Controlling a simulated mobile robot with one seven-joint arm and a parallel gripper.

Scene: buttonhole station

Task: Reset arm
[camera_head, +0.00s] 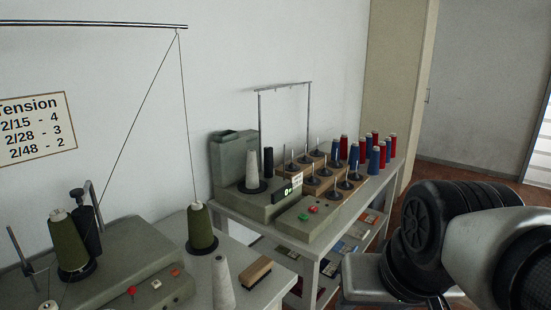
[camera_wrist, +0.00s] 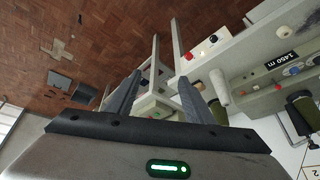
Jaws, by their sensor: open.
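My gripper (camera_wrist: 158,98) shows in the wrist view with its two dark fingers apart and nothing between them. The wrist picture is tilted, with the floor at upper left and the tables at right. In the head view, black and grey links of my arm fill the lower right, and the gripper itself cannot be seen there. The near machine (camera_head: 135,262) carries an olive yarn cone (camera_head: 68,245). Another olive cone (camera_head: 201,228) and a pale grey cone (camera_head: 222,283) stand on the near table. My fingers appear apart from all of these.
A winding machine (camera_head: 262,203) stands on the farther table, with racks of pegs (camera_head: 318,182) and several red and blue spools (camera_head: 375,158). A brush (camera_head: 256,272) lies near the front table edge.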

